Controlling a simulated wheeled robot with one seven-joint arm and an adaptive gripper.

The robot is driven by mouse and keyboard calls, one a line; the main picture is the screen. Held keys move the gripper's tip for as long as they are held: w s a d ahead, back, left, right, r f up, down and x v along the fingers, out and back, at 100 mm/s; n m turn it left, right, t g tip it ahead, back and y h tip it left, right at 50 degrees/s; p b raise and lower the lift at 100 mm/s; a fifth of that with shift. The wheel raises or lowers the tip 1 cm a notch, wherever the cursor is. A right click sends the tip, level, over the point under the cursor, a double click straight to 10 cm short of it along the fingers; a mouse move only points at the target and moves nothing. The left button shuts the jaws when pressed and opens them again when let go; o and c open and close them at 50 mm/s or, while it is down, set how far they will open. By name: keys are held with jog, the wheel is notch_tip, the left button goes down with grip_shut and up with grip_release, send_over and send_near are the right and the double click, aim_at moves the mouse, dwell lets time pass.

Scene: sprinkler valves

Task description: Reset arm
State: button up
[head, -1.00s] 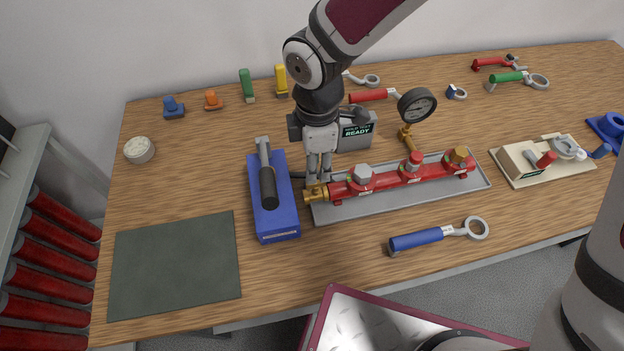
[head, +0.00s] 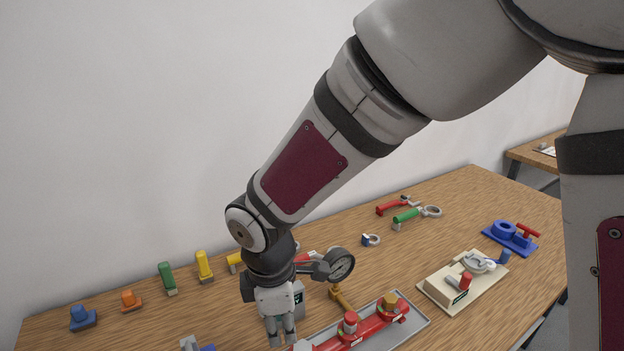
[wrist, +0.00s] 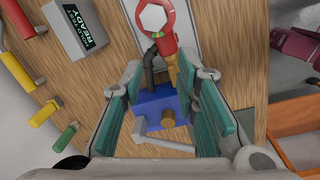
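My gripper (head: 282,338) points down at the left end of the red valve manifold (head: 370,328), which lies on a grey tray (head: 418,318). In the wrist view my gripper (wrist: 161,72) has its two teal-padded fingers apart. A brass fitting (wrist: 170,72) at the manifold's end shows between and beyond them; I cannot tell if a finger touches it. A blue block (wrist: 158,110) with a grey handle (wrist: 160,140) lies below the fingers. In the head view the bottom edge cuts off the fingertip area and most of the blue block.
A pressure gauge (head: 341,265) stands close to the right of my wrist. A grey test box (wrist: 75,28) is near the gripper. Coloured handles, including a green one (head: 168,278), line the back. A beige board (head: 440,290) and a blue fixture (head: 510,238) are at right.

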jog(key=d+r+m+t, duration=0.2)
jog(key=d+r+m, duration=0.7)
jog(key=d+r, duration=0.5)
jog(key=s+d+r+m+t, duration=0.2)
jog(key=s+d+r+m, duration=0.3)
jog(key=s+d+m, duration=0.5)
jog(key=shift+s+d+r+m+t, duration=0.35)
jog(key=shift+d+m, duration=0.15)
jog(key=shift+m, duration=0.2)
jog(key=shift+a, duration=0.15)
